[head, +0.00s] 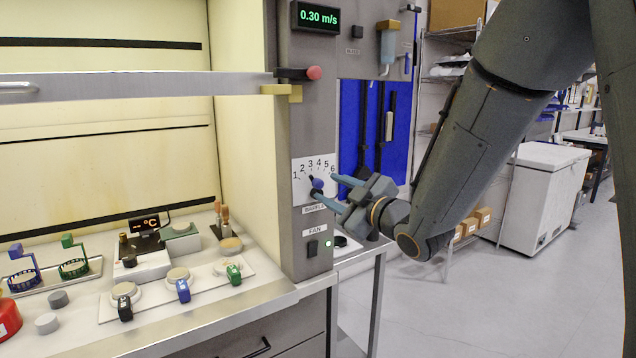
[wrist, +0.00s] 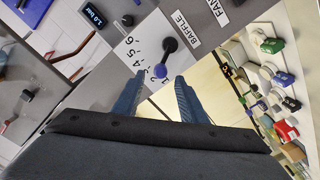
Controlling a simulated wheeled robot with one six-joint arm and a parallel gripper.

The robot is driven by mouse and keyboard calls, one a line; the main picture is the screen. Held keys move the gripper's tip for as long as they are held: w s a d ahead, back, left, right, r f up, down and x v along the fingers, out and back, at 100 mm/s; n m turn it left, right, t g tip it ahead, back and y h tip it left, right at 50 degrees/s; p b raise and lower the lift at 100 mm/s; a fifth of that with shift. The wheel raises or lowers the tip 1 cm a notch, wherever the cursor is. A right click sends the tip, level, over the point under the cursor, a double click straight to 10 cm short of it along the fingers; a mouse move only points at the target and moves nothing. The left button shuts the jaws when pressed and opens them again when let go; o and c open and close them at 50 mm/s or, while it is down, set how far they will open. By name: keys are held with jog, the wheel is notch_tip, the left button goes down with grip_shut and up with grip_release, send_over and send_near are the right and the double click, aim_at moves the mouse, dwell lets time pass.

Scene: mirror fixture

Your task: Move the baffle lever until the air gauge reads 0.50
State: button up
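The air gauge (head: 318,17) at the top of the grey post reads 0.30 m/s in green digits. Below it is the white baffle scale (head: 326,165), numbered 1 to 6. The baffle lever (wrist: 168,52) has a black hub and a blue ball end, which also shows in the head view (head: 317,184). In the wrist view the ball lies over the low-number side of the scale; the exact mark is hard to tell. My gripper (wrist: 160,77) is open, its blue fingers apart on either side of the ball, near their tips. In the head view my gripper (head: 326,187) faces the panel.
A red-ended knob (head: 314,73) juts out above. The fume hood bench at the left holds several small items. Open floor lies at the right.

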aim_at(320, 185)
jog(key=shift+p+x, duration=0.9)
jog(key=shift+x, duration=2.15)
grip_shut()
